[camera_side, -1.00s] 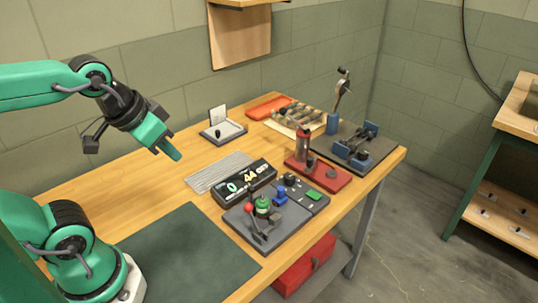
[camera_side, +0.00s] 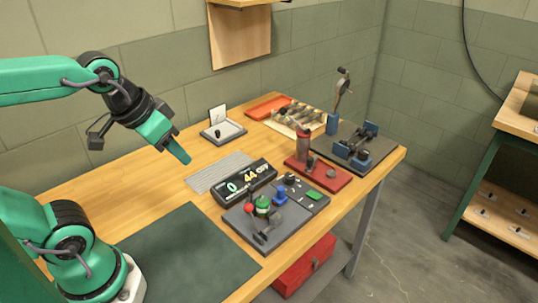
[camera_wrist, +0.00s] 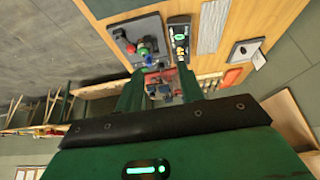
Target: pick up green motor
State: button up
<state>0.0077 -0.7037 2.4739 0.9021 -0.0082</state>
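The green motor (camera_side: 262,205) is a small green cylinder standing on a dark grey plate (camera_side: 283,232) at the bench's front right. A red ball (camera_side: 249,208) is close on its left and a blue part (camera_side: 280,194) on its right. In the wrist view the motor (camera_wrist: 149,42) is small and partly crowded by the red and blue parts. My gripper (camera_side: 184,158) is in the air above the bench, up and left of the motor and well apart from it. In the wrist view its two green fingers (camera_wrist: 161,80) are spread, with nothing held between them.
A black display box (camera_side: 244,183) lies just behind the plate. A red base with an upright cylinder (camera_side: 318,173) and a dark fixture plate (camera_side: 365,155) stand further right. A grey ribbed sheet (camera_side: 218,172) lies left of the display. The dark green mat (camera_side: 185,255) is bare.

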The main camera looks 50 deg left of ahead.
jog(key=g, duration=0.5)
send_near(262, 203)
jog(key=shift+w+a+r, duration=0.1)
jog(key=shift+w+a, duration=0.2)
jog(key=shift+a, duration=0.15)
jog(key=shift+w+d+f, duration=0.1)
jog(key=shift+w+f, duration=0.1)
jog(key=shift+f, duration=1.4)
jog(key=shift+f, duration=0.1)
jog(key=shift+f, duration=2.5)
